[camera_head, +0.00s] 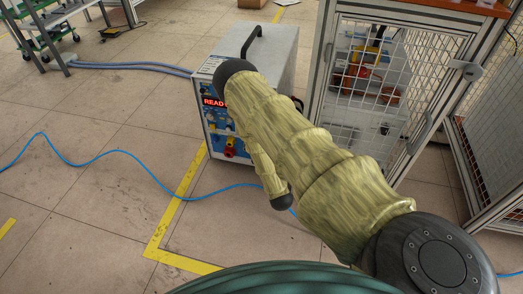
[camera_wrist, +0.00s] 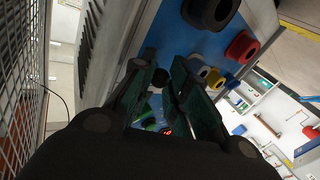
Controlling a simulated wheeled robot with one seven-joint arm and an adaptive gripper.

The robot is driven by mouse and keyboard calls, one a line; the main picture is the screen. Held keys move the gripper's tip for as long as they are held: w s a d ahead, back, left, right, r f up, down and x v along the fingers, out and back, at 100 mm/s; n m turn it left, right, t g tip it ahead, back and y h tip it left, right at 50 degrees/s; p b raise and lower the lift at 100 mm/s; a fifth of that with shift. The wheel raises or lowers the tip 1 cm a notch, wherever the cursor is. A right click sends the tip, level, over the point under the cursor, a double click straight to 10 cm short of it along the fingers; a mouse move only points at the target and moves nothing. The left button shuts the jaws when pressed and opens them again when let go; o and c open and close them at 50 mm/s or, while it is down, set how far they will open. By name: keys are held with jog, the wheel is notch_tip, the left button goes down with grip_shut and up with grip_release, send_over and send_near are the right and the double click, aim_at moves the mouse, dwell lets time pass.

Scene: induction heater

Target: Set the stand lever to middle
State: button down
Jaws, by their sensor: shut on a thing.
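The induction heater (camera_head: 262,55) is a grey box with a blue front panel and a red lit display (camera_head: 213,102) that reads "READ", cut off by my arm. In the wrist view its blue panel (camera_wrist: 188,40) is close and tilted. My gripper (camera_wrist: 163,80) is at this panel, its two dark fingers closed around a small dark round-ended piece (camera_wrist: 160,77), which seems to be the stand lever. Most of the lever is hidden by the fingers, so its setting cannot be read. In the head view my arm hides the gripper and lever.
A large black connector (camera_wrist: 210,12), a red one (camera_wrist: 242,47) and smaller coloured ones sit on the panel near my fingers. A wire-mesh cabinet (camera_head: 365,90) stands right of the heater. A blue cable (camera_head: 120,155) crosses the open floor at left.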

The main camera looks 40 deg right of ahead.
jog(key=shift+s+d+n+y+p, duration=0.2)
jog(key=shift+n+y+p, duration=0.3)
jog(key=shift+y, duration=0.2)
jog(key=shift+t+y, duration=0.3)
jog(key=c, duration=1.3)
grip_release()
jog(key=shift+f, duration=0.1)
jog(key=shift+c, duration=0.2)
jog(key=v, duration=0.9)
jog(key=shift+f, duration=0.25)
jog(key=shift+s+r, duration=0.25)
